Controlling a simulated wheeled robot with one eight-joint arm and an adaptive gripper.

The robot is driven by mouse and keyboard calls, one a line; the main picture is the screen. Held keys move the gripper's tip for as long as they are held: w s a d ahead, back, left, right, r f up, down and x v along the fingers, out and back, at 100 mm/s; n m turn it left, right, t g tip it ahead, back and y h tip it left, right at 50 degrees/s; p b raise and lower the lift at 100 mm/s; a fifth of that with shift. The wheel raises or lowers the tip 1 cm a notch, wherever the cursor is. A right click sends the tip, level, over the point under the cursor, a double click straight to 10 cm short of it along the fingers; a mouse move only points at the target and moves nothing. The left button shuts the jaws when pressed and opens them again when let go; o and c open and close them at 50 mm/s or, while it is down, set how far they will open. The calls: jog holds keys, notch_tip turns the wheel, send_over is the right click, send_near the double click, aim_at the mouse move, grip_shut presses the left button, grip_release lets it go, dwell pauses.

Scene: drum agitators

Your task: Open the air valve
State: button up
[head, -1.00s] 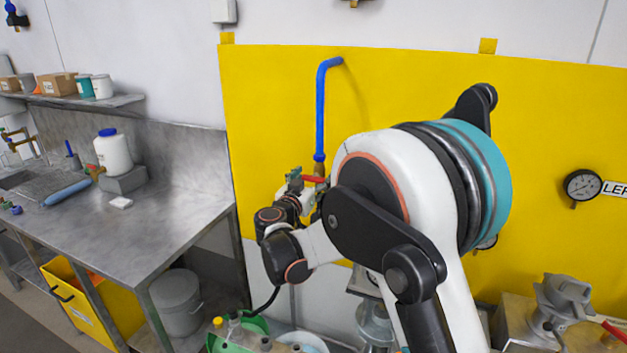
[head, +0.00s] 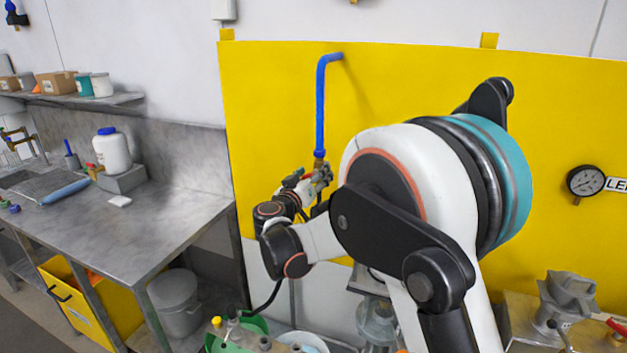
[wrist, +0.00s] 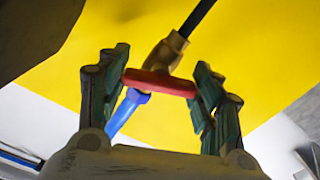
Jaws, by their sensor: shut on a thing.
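The air valve has a brass body (wrist: 168,52) with a red handle (wrist: 160,82), against the yellow panel. A blue pipe (head: 321,105) comes down to it in the head view, and a blue hose (wrist: 127,112) and a black line meet it in the wrist view. My gripper (wrist: 160,85) has its green-padded fingers on either side of the red handle, shut on it across its length. In the head view, my gripper (head: 322,175) is at the lower end of the blue pipe. My fingers partly hide the valve there.
A pressure gauge (head: 586,181) hangs on the yellow panel (head: 420,80) at right. A grey clamp-like fitting (head: 567,300) stands below it. A steel bench (head: 130,230) with a white bottle (head: 112,150) is at left. A green container (head: 235,335) is below my arm.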

jog(key=n+b, duration=0.1)
jog(key=n, duration=0.2)
jog(key=shift+n, duration=0.4)
jog(key=n+b, duration=0.1)
jog(key=n, duration=0.2)
jog(key=shift+n, duration=0.3)
jog(key=n+b, duration=0.1)
jog(key=n, duration=0.4)
jog(key=shift+a+n+b, duration=0.1)
jog(key=shift+n+b, duration=0.25)
jog(key=shift+n, duration=0.35)
jog(key=o, duration=1.1)
jog(key=v, duration=1.2)
